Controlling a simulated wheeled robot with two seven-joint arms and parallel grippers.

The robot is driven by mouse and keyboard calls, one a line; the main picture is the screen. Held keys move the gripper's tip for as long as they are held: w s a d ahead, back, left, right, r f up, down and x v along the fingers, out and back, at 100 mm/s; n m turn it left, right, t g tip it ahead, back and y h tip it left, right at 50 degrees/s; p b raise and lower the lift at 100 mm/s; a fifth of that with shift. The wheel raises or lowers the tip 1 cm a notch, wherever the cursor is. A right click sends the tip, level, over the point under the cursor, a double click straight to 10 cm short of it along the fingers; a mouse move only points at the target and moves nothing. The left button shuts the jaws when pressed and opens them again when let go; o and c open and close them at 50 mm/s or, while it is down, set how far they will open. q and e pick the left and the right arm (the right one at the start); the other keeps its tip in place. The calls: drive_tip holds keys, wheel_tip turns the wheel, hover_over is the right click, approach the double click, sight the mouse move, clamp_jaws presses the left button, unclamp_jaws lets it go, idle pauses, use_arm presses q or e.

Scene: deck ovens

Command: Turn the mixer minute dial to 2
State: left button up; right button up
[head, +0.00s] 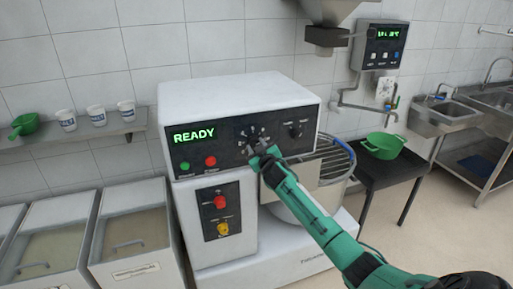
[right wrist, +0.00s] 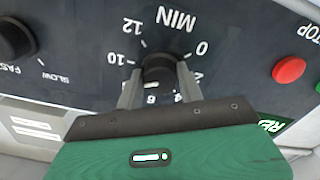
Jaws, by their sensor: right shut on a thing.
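The mixer (head: 240,90) is a white machine with a black panel, and its display (head: 194,135) reads READY in green. The minute dial (right wrist: 158,67) is a dark round knob below the upside-down MIN label in the right wrist view, with 0, 10 and 12 legible around it. My right gripper (right wrist: 158,82) is shut on the dial, one finger on each side. In the head view my right gripper (head: 257,154) is at the panel and covers most of the dial. I cannot tell which number the dial points to. My left gripper is out of view.
A fast/slow knob (head: 295,130) sits right of the dial. A green start button (head: 185,167) and a red stop button (head: 210,161) sit under the display. The mixer bowl's wire guard (head: 335,160) is close to my right arm.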

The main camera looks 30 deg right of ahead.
drive_tip(key=n, duration=0.4)
drive_tip(key=shift+r+n, duration=0.1)
drive_tip(key=shift+n, duration=0.2)
drive_tip(key=n, duration=0.3)
drive_tip(key=shift+n, duration=0.4)
drive_tip(key=n+p, duration=0.1)
drive_tip(key=n, duration=0.2)
drive_tip(key=shift+n, duration=0.3)
drive_tip(key=n, duration=0.3)
drive_tip(key=shift+r+n+p, duration=0.1)
drive_tip(key=shift+n+p, duration=0.2)
drive_tip(key=shift+p, duration=0.05)
drive_tip(key=n+p, duration=0.1)
drive_tip(key=n, duration=0.2)
drive_tip(key=shift+n, duration=0.3)
drive_tip(key=n+p, duration=0.1)
drive_tip(key=n, duration=0.2)
drive_tip(key=shift+r+n, duration=0.1)
drive_tip(key=shift+n, duration=0.2)
drive_tip(key=n+p, duration=0.2)
drive_tip(key=n, duration=0.2)
drive_tip(key=shift+n+p, duration=0.85)
drive_tip(key=shift+n, duration=0.95)
drive_tip(key=shift+a+f+n, duration=0.1)
drive_tip(key=shift+f+n, duration=0.1)
drive_tip(key=shift+n, duration=0.1)
